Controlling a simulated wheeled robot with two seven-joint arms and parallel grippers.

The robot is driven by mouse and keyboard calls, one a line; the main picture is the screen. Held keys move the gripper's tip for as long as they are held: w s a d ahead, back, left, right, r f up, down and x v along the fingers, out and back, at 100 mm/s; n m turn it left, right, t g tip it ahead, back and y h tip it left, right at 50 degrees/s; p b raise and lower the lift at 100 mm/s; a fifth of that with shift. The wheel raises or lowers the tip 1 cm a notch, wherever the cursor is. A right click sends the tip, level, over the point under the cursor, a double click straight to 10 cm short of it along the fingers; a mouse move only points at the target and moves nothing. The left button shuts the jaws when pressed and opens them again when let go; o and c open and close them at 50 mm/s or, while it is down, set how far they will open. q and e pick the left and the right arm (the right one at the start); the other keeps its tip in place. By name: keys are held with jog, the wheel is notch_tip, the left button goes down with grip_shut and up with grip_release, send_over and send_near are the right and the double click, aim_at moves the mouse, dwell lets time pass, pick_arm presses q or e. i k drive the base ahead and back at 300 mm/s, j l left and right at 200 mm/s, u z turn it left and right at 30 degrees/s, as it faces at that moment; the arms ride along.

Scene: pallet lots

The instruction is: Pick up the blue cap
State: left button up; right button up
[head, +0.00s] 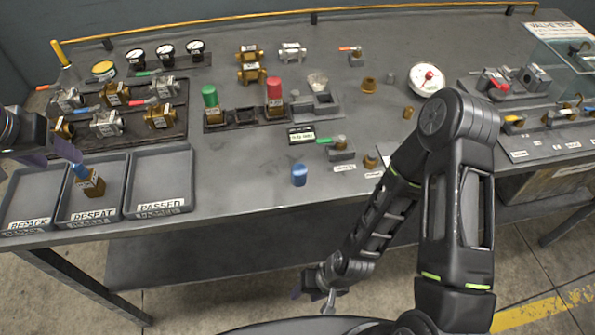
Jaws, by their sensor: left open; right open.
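A blue cap (299,175) stands alone on the grey bench top, near its front edge in the middle of the head view. A brass valve (93,184) with a blue top sits in the tray labelled RESEAT (95,216). My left gripper (56,155) is at the far left, open, above the back of the trays and close to the blue-topped valve; it is partly cut off by the picture edge. My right gripper (322,290) is open and empty, low in front of the bench, below and apart from the blue cap.
The REPACK tray (36,227) and PASSED tray (160,209) flank the RESEAT tray. Green and red caps stand farther back. Bench around the blue cap is clear.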

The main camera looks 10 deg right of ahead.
aim_at(299, 171)
jog(key=l+z, duration=0.3)
jog(key=l, duration=0.35)
jog(key=l+z, duration=0.3)
jog(key=l, duration=0.35)
